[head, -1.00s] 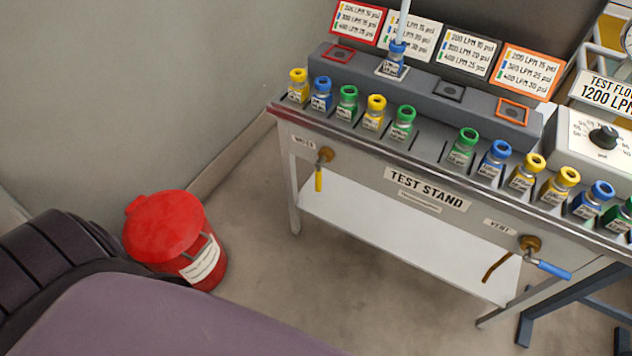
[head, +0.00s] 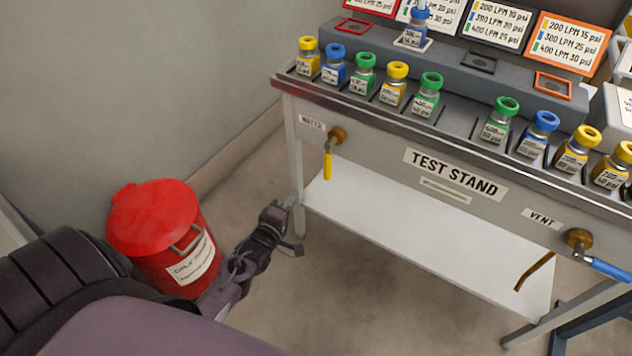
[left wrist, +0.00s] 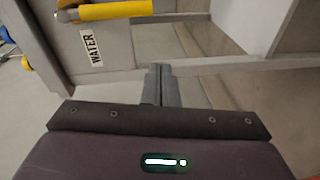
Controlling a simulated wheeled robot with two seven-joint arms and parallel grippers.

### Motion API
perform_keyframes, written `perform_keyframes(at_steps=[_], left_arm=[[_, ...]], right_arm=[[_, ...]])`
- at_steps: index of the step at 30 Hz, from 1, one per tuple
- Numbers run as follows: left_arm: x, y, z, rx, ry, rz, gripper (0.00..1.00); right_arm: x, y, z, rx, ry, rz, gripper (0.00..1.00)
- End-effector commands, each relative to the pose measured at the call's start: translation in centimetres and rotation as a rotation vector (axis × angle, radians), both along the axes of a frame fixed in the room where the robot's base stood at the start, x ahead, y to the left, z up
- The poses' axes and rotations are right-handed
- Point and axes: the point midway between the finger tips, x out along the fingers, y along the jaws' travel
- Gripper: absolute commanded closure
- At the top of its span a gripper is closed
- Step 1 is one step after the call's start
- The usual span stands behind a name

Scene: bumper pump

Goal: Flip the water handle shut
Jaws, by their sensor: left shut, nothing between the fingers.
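The yellow water handle (head: 327,165) hangs straight down from a brass valve (head: 337,135) beside the WATER label (head: 311,122) on the test stand (head: 390,150). My left gripper (head: 293,200) is shut and empty, below and to the left of the handle, near the stand's left front leg. In the left wrist view the closed fingers (left wrist: 160,74) point toward the stand. The yellow handle (left wrist: 115,10) lies across the top left there, apart from the fingertips, with the WATER label (left wrist: 92,48) below it. My right gripper is not in view.
A red lidded bin (head: 160,225) stands on the floor left of my left forearm. A vent valve with a blue handle (head: 608,268) is at the stand's right. Several capped bottles line the stand's top.

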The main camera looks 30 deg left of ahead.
Motion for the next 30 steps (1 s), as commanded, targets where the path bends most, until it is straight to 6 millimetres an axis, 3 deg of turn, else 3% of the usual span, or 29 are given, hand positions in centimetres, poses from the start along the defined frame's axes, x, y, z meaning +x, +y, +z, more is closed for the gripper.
perform_keyframes(at_steps=[6,20,30], left_arm=[[0.9,1.0,3.0,-0.102,-0.116,0.013,1.00],[1.6,1.1,3.3,-0.107,-0.122,0.013,1.00],[7.9,1.8,3.2,-0.105,-0.123,0.012,1.00]], right_arm=[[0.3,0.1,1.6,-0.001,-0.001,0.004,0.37],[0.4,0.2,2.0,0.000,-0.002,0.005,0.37],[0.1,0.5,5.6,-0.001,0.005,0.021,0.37]])
